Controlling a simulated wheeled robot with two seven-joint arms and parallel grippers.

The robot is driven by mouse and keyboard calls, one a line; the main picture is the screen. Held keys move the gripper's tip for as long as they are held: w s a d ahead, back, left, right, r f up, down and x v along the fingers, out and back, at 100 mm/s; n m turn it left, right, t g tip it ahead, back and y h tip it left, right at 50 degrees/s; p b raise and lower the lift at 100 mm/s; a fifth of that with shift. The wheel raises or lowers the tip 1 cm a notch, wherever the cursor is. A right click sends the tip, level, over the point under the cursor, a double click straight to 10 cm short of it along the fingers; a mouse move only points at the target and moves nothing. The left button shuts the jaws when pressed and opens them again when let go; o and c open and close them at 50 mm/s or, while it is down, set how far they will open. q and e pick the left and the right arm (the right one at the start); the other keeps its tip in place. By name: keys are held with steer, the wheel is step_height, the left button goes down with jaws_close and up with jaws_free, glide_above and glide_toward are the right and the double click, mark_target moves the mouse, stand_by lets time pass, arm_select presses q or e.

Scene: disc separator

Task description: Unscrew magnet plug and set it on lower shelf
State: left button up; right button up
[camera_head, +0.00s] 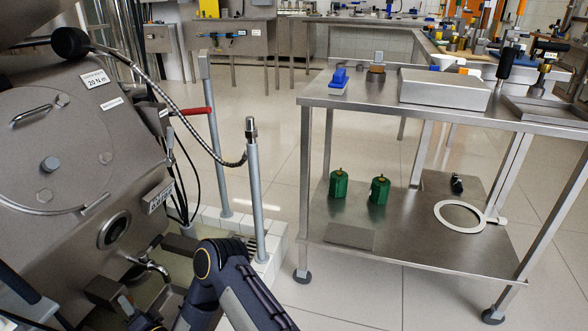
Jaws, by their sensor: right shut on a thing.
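My right gripper (126,304) is low at the left, beside the lower front of the steel separator (75,150). It is shut on a small part there, apparently the magnet plug; the part is largely hidden, so I cannot tell how far it is screwed in. My dark right arm bends up and over at the bottom of the view. The lower shelf (410,243) of the steel trolley is to the right, well apart from the gripper. My left gripper is not in view.
The shelf holds two green containers (339,186), a flat grey plate (350,236), a white ring (460,217) and a small black item (457,184). Its front middle is bare. A grey post (256,190) and a hanging hose stand between separator and trolley.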

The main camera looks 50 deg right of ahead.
steer(key=o, duration=1.1)
steer(key=shift+a+r, duration=0.1)
steer(key=shift+s+d, duration=0.4)
steer(key=shift+s, duration=0.4)
steer(key=shift+s+d, duration=0.35)
steer(key=shift+s, duration=0.45)
